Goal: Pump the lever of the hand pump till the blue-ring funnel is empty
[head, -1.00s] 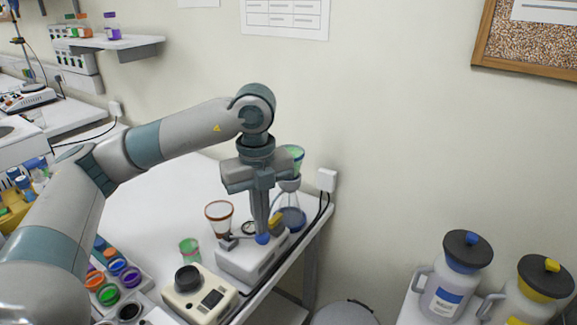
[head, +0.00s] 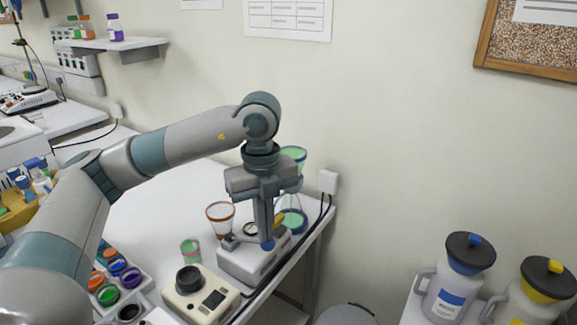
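The hand pump (head: 249,262) is a white block on the table's right side. Its lever ends in a blue knob (head: 267,244). My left gripper (head: 266,236) points straight down, its fingers close together, with the tips at the knob; it looks shut and resting on the knob from above, not around it. The blue-ring funnel (head: 293,154) stands behind my gripper and shows green inside. The flask (head: 292,221) below it shows green liquid. My wrist and fingers hide part of the funnel and flask. My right gripper is out of view.
A brown-ringed funnel (head: 220,212) stands left of the pump. A green cup (head: 190,250) and a cream device with a black knob (head: 201,296) stand in front. Several coloured jars sit in a rack (head: 147,284) at lower left. The table (head: 170,205) is bare behind them.

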